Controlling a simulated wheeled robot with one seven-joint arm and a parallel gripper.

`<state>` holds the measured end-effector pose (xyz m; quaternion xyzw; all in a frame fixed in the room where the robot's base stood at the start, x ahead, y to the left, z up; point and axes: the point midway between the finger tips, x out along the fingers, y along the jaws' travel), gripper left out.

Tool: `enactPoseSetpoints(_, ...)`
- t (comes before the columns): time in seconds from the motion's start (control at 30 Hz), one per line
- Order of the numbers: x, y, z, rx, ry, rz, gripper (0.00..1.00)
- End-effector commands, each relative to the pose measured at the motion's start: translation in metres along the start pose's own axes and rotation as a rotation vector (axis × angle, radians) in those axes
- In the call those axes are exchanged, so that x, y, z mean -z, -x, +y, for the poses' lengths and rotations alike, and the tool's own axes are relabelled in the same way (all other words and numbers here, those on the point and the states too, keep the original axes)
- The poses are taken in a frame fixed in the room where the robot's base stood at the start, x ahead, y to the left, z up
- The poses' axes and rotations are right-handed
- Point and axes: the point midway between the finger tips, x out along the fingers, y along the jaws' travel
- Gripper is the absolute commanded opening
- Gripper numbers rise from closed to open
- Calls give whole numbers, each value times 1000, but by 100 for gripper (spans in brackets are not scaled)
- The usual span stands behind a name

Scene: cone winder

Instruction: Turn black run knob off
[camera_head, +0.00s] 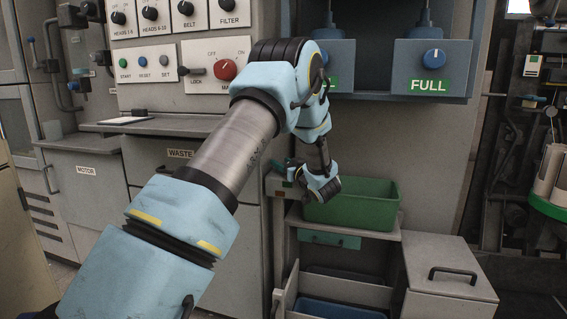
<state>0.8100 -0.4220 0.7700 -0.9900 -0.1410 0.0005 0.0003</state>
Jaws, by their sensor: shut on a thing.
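My gripper (291,170) is low in the middle of the view, at the end of my arm's bent wrist. It is shut on a small part at the cabinet's right edge, just left of the green bin. That part is taken to be the black run knob; the fingers and wrist hide it, and its pointer and label cannot be read. A small control panel (274,185) with a red mark shows right beside the fingers.
A green bin (352,214) stands on a shelf close to my wrist. Above are a red main knob (226,70), black selector knobs (186,8) and a blue knob (433,58) over a FULL label. A grey lidded box (447,284) stands lower right.

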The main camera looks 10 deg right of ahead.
Motion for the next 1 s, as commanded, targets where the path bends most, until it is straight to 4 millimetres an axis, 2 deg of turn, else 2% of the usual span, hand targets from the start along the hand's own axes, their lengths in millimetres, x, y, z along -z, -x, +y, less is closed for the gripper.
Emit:
enactPoseSetpoints(0.33,1,0,0,2,2,2,0)
enactPoseSetpoints(0.37,1,0,0,2,2,2,53)
enactPoseSetpoints(0.6,1,0,0,2,1,1,80)
enactPoseSetpoints(1.0,-1,-1,-1,-25,0,1,82)
